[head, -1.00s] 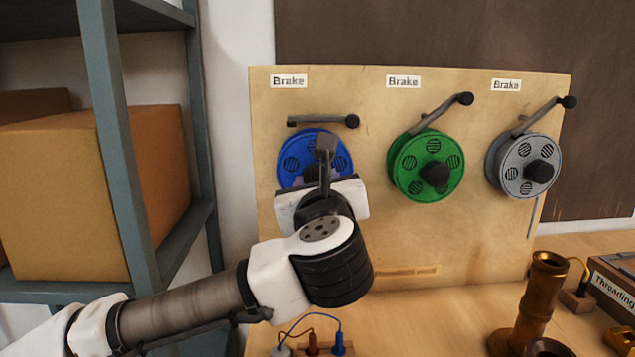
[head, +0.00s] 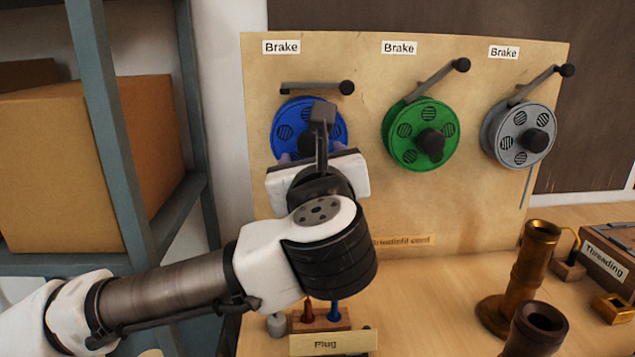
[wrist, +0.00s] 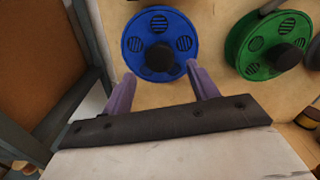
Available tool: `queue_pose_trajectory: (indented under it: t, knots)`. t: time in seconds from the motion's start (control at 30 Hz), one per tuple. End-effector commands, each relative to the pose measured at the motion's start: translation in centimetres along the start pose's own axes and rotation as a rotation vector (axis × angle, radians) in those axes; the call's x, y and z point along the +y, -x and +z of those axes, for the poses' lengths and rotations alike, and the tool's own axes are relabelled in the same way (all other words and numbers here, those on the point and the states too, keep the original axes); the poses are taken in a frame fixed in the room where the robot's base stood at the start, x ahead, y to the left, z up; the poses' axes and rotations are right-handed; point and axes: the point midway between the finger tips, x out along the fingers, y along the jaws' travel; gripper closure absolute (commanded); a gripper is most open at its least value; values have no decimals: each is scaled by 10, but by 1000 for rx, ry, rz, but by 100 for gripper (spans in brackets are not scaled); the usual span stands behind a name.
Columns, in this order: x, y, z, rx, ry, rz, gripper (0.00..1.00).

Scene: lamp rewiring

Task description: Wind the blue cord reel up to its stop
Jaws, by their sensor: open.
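The blue cord reel (head: 285,119) is mounted on the upright tan board at the left of a row of reels. In the wrist view the blue reel (wrist: 141,37) faces me, with a dark knob (wrist: 160,57) at its centre. Its brake lever (head: 318,87) lies level above it, with the black ball end at the right. My gripper (wrist: 160,82) is open, its two purple fingers pointing toward the reel's lower part. The knob shows between and beyond the fingertips, with nothing held. In the head view my wrist hides the reel's lower half.
A green reel (head: 402,142) and a grey reel (head: 502,150) hang to the right, their brake levers tilted up. A shelf with a cardboard box (head: 60,170) stands close on the left. Brass tubes (head: 535,265) and a plug block (head: 320,319) stand on the bench below.

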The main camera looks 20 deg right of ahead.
Motion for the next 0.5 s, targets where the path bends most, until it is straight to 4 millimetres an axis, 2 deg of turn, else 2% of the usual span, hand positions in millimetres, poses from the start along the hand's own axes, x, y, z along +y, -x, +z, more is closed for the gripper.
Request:
queue_pose_trajectory:
  t: [0.03, 0.2, 0.5]
  knots:
    - [0, 13, -1, -4, -2, -3, 41]
    - [0, 54, -4, -5, -2, -2, 41]
    - [0, 94, -3, -1, -1, -1, 41]
